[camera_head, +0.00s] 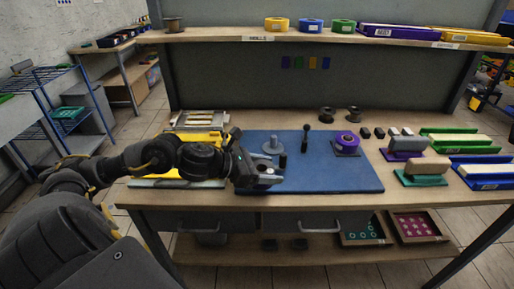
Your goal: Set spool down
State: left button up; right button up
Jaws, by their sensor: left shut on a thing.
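My left gripper (272,178) is low over the front left part of the blue mat (335,175). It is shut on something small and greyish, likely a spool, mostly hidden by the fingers. Whether it touches the mat I cannot tell. A grey upright peg on a round base (272,146) stands on the mat just behind the gripper. Two dark spools (326,114) stand behind the mat. My right gripper is not in view.
A black lever (305,138) stands at the mat's back middle. Yellow trays (200,140) lie left, under my arm. Blocks on coloured bases (421,171) and green and blue bins stand right. A shelf (300,37) with coloured rolls spans above. The mat's front right is clear.

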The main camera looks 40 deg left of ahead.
pick_arm(q)
jog(key=s+d+f+m+g+h, duration=0.3)
jog(key=d+f+m, duration=0.1)
jog(key=d, duration=0.4)
jog(key=shift+f, duration=0.15)
jog(key=shift+s+a+f, duration=0.1)
jog(key=shift+s+a, duration=0.05)
jog(key=shift+s+f, duration=0.1)
jog(key=shift+f, duration=0.05)
